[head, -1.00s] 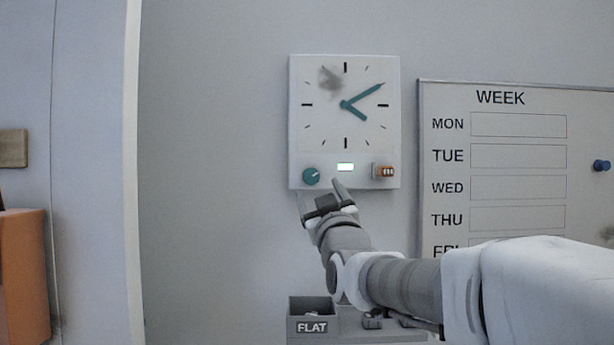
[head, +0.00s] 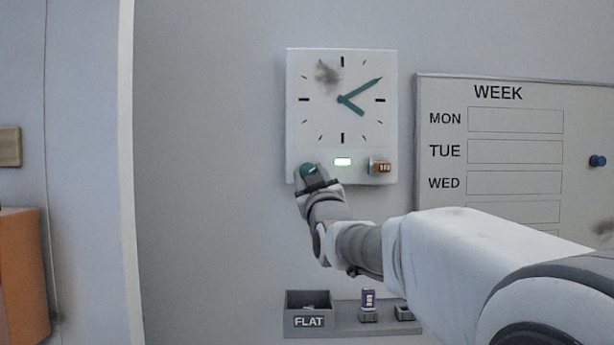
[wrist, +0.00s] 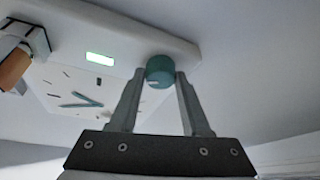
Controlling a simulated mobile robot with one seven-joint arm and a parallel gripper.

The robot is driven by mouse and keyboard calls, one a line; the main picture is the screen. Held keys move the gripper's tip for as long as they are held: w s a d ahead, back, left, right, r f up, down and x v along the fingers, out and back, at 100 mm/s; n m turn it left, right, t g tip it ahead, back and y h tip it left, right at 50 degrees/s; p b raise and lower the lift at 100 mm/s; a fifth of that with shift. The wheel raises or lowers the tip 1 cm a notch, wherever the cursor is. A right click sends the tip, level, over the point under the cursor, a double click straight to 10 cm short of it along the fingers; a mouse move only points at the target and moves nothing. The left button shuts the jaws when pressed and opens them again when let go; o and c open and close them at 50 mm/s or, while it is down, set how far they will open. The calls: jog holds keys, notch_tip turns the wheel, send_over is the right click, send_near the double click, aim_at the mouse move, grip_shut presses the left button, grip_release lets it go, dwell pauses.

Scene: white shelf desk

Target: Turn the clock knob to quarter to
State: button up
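The white square clock (head: 310,120) hangs on the wall in the head view. Its long teal hand points near the two o'clock mark and its short hand near four. The teal knob (head: 309,168) is at its lower left corner; it also shows in the wrist view (wrist: 160,70), with a pale mark low on its face. My gripper (head: 314,178) reaches up to it from below. In the wrist view its two fingertips (wrist: 161,76) lie along both sides of the knob and appear to touch it.
An orange-and-dark part (head: 380,167) sits at the clock's lower right, also in the wrist view (wrist: 15,65). A WEEK board (head: 440,95) hangs to the right. Below is a grey ledge (head: 340,322) with a FLAT bin (head: 309,309) and a purple item (head: 368,300).

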grip_shut()
